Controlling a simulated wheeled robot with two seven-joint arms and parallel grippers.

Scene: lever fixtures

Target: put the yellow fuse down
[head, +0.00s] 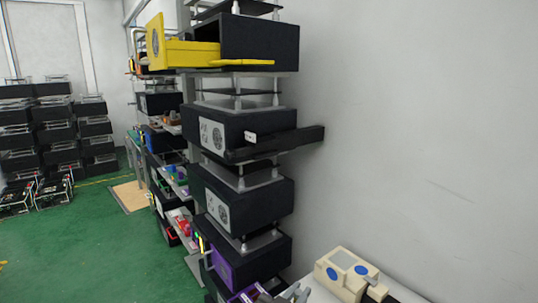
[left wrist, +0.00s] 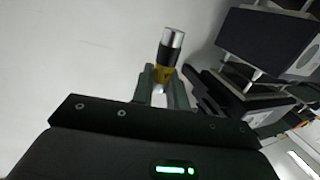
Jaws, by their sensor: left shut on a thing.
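The yellow fuse (left wrist: 168,56) shows in the left wrist view as a small cylinder with a silver end, a black middle and a yellow band. My left gripper (left wrist: 164,77) is shut on it around the yellow band, and the silver end sticks out past the fingertips. In the head view my left gripper (head: 288,293) seems to show only in part at the bottom edge, and I cannot make out the fuse there. My right gripper is not in view.
A tall rack of black box fixtures (head: 243,193) stands beside the white wall (head: 420,100). A yellow fixture (head: 187,52) is near its top, and a purple part (head: 222,270) is low down. The green floor (head: 95,245) is open at left.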

